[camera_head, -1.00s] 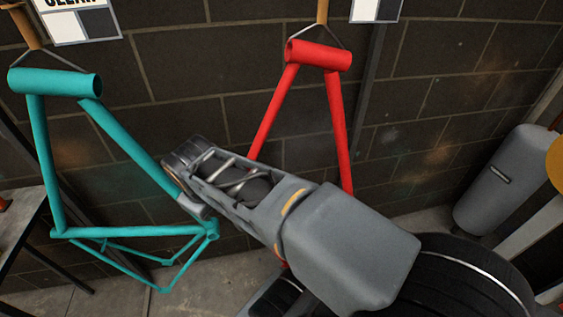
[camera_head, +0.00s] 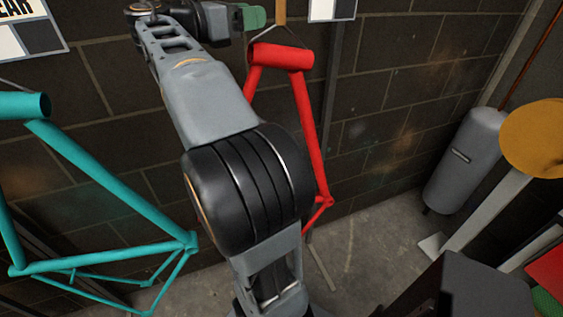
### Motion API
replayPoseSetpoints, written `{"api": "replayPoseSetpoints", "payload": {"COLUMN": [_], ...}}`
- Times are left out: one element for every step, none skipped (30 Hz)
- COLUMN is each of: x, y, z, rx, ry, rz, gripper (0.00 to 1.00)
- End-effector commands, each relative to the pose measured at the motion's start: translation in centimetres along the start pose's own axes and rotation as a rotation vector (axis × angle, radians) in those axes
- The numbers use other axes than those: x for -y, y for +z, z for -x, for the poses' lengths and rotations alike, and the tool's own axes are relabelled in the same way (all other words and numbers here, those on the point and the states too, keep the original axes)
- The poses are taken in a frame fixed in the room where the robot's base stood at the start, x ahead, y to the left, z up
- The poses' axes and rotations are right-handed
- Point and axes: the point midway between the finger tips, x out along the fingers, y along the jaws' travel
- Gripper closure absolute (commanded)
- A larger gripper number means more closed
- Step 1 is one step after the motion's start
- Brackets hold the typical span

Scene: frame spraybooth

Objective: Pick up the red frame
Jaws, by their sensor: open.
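The red frame (camera_head: 281,57) hangs upright before the brick wall, from a hook below an orange-brown hanger (camera_head: 280,12). Its thick top tube and right-hand tube show. Much of its left tube and lower part is hidden behind my arm. My gripper (camera_head: 254,17) shows only as a small green end piece at the top edge of the picture, just above and left of the red frame's top tube. It looks apart from the frame and holds nothing visible. It is open, though its fingers are not clearly made out.
A teal frame (camera_head: 92,182) hangs at the left. A grey cylinder tank (camera_head: 466,160) and a round orange-yellow disc (camera_head: 535,138) stand at the right. A dark box (camera_head: 470,290) is at the lower right. The concrete floor (camera_head: 360,240) is bare right of the red frame.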

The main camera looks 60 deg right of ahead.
Motion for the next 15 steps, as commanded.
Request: {"api": "replayPoseSetpoints", "payload": {"x": [0.1,0.1,0.1,0.1,0.1,0.0,0.0,0.0,0.0,0.0,0.0,0.0,0.0,0.0,0.0], "y": [0.1,0.1,0.1,0.0,0.0,0.0,0.0,0.0,0.0,0.0,0.0,0.0,0.0,0.0,0.1], "z": [-1.0,-1.5,-2.1,-2.5,-2.9,-3.3,-3.6,-3.8,-4.0,-4.2,-4.3,-4.4,-4.5,-4.8,-5.2], "rx": [0.0,-0.001,-0.001,-0.002,-0.002,-0.002,-0.002,-0.003,-0.003,-0.003,-0.003,-0.003,-0.003,-0.003,-0.003], "ry": [-0.004,-0.004,-0.003,-0.002,-0.002,-0.001,0.0,0.0,0.001,0.002,0.002,0.002,0.002,0.002,0.001], "rz": [0.0,0.0,-0.001,-0.001,-0.001,-0.002,-0.002,-0.002,-0.002,-0.003,-0.003,-0.003,-0.003,-0.003,-0.003], "gripper": [0.47,0.47,0.47,0.47,0.47,0.47,0.47,0.47,0.47,0.47,0.47,0.47,0.47,0.47,0.47]}}
